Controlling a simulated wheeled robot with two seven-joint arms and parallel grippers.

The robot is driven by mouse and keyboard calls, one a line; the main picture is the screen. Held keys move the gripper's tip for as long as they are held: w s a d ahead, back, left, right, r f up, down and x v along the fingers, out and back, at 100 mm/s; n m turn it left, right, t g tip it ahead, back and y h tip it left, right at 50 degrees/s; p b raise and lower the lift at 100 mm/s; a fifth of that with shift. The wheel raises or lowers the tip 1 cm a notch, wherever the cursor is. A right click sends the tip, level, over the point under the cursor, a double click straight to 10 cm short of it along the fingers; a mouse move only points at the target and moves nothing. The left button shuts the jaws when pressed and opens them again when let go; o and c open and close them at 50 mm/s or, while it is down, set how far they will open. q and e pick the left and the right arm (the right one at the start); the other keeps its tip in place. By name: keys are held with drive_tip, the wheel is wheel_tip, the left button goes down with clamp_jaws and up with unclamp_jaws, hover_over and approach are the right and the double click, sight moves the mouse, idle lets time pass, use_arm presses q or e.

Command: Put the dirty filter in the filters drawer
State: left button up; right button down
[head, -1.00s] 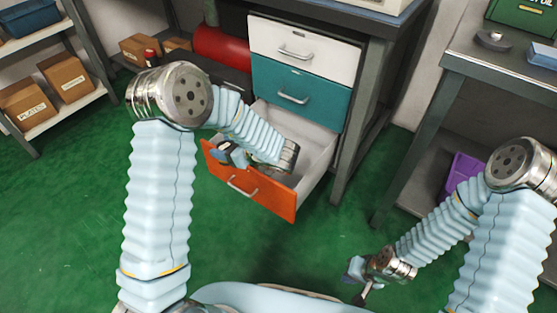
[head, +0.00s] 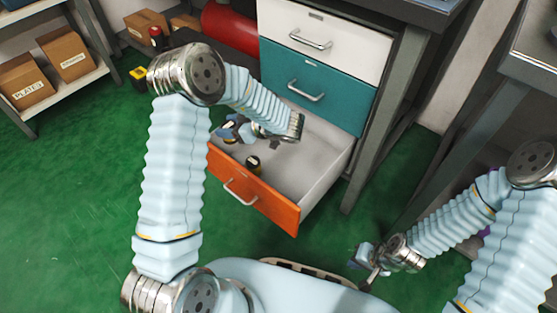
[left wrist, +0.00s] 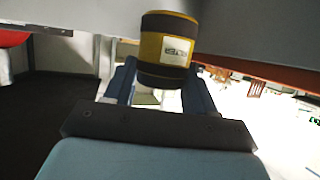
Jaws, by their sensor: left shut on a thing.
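My left gripper (head: 231,130) is at the left side of the open filters drawer with the orange front (head: 262,197); its exact height over the drawer is hard to tell. In the left wrist view it is shut on a black and yellow filter (left wrist: 168,50) with a pale label, its fingers on both sides; the label is too blurred to read.
The teal drawer (head: 305,88) and white drawer (head: 325,40) above are shut. A table leg (head: 377,125) stands right of the open drawer. A black and yellow object (head: 139,73) is beyond my left arm. The drawer's middle and right are largely bare.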

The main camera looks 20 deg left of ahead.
use_arm(q)
wheel_tip(320, 180, down, 10)
drive_tip(key=shift+r+b, duration=0.15)
drive_tip(key=shift+b, duration=0.9)
drive_tip(key=shift+f, duration=0.65)
drive_tip(key=o, duration=1.1)
drive_tip(key=shift+r, duration=0.1)
drive_tip(key=shift+r, duration=0.25)
drive_tip(key=shift+p+v, duration=1)
drive_tip(key=shift+v, duration=5.15)
